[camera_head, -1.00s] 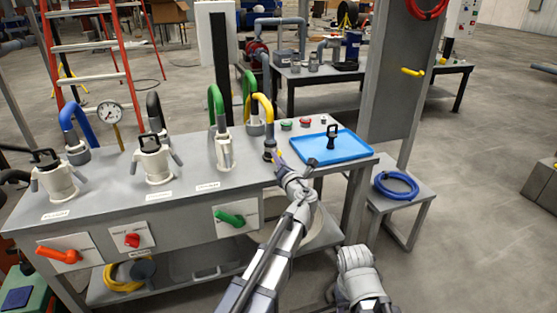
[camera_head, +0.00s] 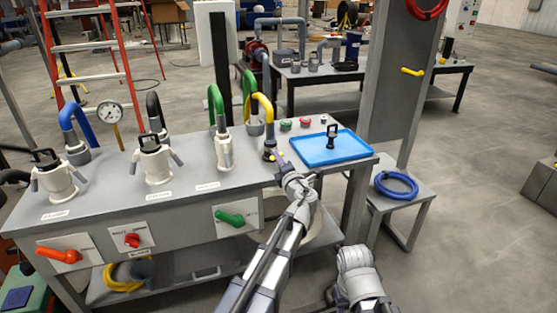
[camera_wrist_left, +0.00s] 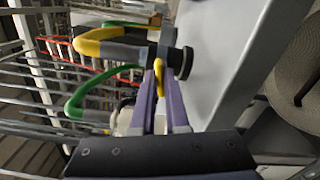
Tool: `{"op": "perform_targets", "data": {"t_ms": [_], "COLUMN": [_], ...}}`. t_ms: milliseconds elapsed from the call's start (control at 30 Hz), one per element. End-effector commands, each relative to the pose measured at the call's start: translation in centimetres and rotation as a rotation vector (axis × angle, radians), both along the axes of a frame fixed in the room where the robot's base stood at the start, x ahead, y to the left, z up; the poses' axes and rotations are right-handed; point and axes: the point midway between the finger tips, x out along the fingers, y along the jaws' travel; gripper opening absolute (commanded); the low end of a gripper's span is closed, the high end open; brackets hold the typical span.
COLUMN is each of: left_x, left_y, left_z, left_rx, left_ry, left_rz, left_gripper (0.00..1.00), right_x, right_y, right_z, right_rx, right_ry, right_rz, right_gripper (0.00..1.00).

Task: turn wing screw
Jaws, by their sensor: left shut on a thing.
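The wing screw (camera_wrist_left: 158,76) is a small yellow piece beside the dark collar at the end of the yellow hose (camera_wrist_left: 98,42). In the head view this hose (camera_head: 264,105) bends down to the bench beside a dark fitting (camera_head: 270,146). In the wrist view, the purple fingers of my left gripper (camera_wrist_left: 164,78) are shut on the yellow wing screw. The fingers partly hide it, and its exact angle is hard to tell. My right gripper does not show.
A blue tray (camera_head: 350,155) with a black-handled piece lies to the right on the bench. White canisters (camera_head: 158,165) stand to the left. Red and green buttons (camera_head: 304,122) are behind. A low stand (camera_head: 408,205) holds a blue hose coil.

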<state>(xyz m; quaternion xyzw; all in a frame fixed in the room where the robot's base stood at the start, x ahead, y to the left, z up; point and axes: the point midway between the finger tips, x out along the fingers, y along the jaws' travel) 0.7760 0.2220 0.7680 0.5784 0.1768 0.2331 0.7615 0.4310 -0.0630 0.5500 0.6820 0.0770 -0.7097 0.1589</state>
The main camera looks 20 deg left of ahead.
Motion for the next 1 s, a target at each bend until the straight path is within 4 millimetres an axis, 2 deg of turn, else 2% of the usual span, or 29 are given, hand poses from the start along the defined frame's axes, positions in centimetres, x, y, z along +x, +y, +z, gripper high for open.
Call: {"op": "perform_targets", "data": {"t_ms": [467, 500, 733, 1000], "left_x": [-0.09, -0.09, -0.05, -0.23], "left_y": [0.06, 0.06, 0.04, -0.09], "left_z": [-0.06, -0.06, -0.03, -0.01], "left_rx": [0.007, 0.007, 0.008, 0.008], "left_ry": [0.006, 0.006, 0.006, 0.006], "left_rz": [0.002, 0.002, 0.001, 0.000], "left_gripper": [0.00, 0.16, 0.41, 0.41], "right_x": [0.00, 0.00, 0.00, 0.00], "right_y": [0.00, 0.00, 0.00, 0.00], "right_z": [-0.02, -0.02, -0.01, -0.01], "right_rx": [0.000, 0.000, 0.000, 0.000], "right_ry": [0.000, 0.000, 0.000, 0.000], "right_rz": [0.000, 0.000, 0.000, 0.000], "right_gripper": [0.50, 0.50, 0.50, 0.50]}}
